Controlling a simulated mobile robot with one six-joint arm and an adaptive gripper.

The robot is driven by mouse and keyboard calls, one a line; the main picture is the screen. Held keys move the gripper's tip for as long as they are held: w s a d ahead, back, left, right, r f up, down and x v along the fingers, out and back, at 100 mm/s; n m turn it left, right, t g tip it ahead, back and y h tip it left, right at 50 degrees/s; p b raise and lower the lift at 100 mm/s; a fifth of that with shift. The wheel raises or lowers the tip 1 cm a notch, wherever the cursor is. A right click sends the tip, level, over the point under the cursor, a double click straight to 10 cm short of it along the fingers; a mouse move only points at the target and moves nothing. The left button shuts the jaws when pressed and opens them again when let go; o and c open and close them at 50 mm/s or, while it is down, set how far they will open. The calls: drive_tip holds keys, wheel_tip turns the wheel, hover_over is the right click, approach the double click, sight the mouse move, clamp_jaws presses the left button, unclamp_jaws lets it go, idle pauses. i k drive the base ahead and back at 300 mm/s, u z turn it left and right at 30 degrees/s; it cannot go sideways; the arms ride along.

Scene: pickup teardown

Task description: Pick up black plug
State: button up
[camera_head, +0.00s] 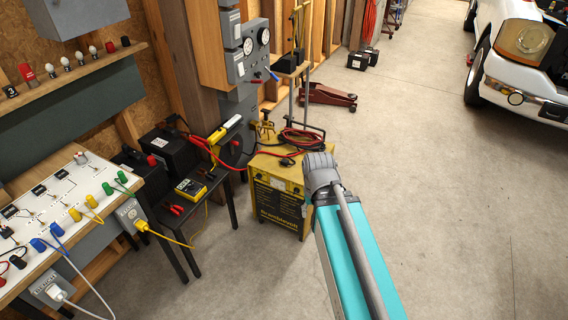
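More than one small black piece could be the black plug, and I cannot tell which. One black plug (18,262) sits at the lower left of the white panel board (75,197), next to a red one. A black knob-like piece (125,41) stands on the wooden shelf at the upper left. A small black piece (287,162) lies by the cables on the yellow welder. My teal arm reaches up from the bottom, with its grey joint in front of the welder's right side. My gripper does not show.
The yellow welder (278,204) stands left of my arm. A low dark bench (170,222) holds a black battery (168,153) and a yellow meter (190,190). A red floor jack (328,97) and a white truck (520,50) stand farther back. The concrete floor at right is clear.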

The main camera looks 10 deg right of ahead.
sight(284, 162)
drive_tip(key=z, duration=0.1)
drive_tip(key=i, duration=1)
drive_tip(key=u, duration=0.1)
